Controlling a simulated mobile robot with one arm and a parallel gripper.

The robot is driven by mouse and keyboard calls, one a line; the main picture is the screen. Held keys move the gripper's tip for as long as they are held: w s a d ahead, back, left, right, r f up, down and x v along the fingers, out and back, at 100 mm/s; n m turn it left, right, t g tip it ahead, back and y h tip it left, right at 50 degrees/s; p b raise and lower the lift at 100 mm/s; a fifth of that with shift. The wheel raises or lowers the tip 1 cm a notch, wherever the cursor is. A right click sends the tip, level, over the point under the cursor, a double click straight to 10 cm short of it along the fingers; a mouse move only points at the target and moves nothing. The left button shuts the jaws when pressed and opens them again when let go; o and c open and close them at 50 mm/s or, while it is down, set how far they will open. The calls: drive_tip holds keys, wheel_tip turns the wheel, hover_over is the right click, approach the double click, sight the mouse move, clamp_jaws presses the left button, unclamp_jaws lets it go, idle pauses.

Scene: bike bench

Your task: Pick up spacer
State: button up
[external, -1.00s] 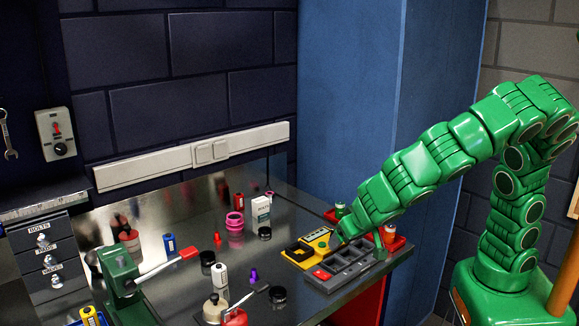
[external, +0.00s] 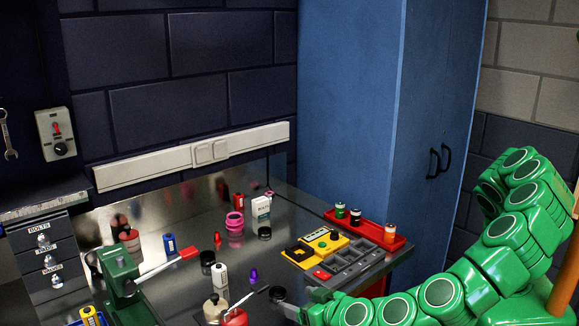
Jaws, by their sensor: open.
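No part is labelled spacer, and I cannot tell for sure which one it is. Ring-like or short round parts on the bench are a magenta ring stack (external: 235,222), a black ring (external: 265,233) and a dark round part (external: 278,294). My gripper (external: 300,300) is open at the front edge of the bench, low in the external view. It is just right of the dark round part, and I cannot tell whether they touch. Its fingertips are small and partly hidden by my wrist.
A yellow and grey tray (external: 330,250) and a red tray (external: 385,236) with several small bottles stand at the right. A green vise-like tool (external: 120,280) with a red-tipped lever stands at the left. A white box (external: 261,210) and small bottles are scattered between.

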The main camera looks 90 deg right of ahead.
sight(274, 291)
drive_tip(key=shift+x, duration=3.8)
drive_tip(key=shift+d+r, duration=0.1)
drive_tip(key=c, duration=1.1)
